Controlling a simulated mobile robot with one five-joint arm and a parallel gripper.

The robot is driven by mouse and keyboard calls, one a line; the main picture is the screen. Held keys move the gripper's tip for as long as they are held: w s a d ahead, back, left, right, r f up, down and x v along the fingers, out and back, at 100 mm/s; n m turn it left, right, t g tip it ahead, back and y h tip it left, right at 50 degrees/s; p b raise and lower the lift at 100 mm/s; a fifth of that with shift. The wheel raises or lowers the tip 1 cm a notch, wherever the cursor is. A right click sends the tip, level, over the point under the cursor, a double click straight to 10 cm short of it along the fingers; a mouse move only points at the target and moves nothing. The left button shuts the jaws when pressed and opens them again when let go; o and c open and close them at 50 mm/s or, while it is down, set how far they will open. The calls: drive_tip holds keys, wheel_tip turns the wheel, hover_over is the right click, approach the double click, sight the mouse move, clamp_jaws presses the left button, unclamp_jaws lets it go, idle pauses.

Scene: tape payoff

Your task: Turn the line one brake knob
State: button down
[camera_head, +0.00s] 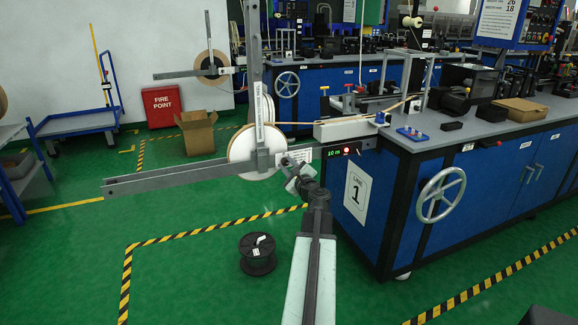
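The line one tape payoff stands at the left end of the blue bench marked with a Line 1 sign (358,193). It has a grey crossed-arm frame (150,180) and a white tape reel (243,150). A small display (334,152) reading 10 m, with a red light beside it, sits on its bracket. My arm reaches up from the bottom centre. My gripper (290,165) is at the bracket, just right of the reel's lower part. I cannot make out the brake knob; it may be hidden by my gripper. Contact and finger opening are too small to tell.
A black spool (258,254) lies on the green floor left of my arm. A large grey handwheel (440,195) sticks out from the bench front. A cardboard box (197,134) and a blue cart (78,122) stand behind. Floor at the lower left is clear.

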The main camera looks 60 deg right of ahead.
drive_tip(key=shift+d, duration=0.25)
drive_tip(key=shift+a, duration=0.15)
drive_tip(key=shift+n, duration=0.9)
drive_tip(key=n, duration=0.3)
drive_tip(key=shift+a+n, duration=0.1)
drive_tip(key=shift+n, duration=0.3)
drive_tip(key=shift+f+n, duration=0.1)
drive_tip(key=shift+n, duration=1.4)
drive_tip(key=shift+a, duration=0.1)
drive_tip(key=c, duration=1.2)
unclamp_jaws()
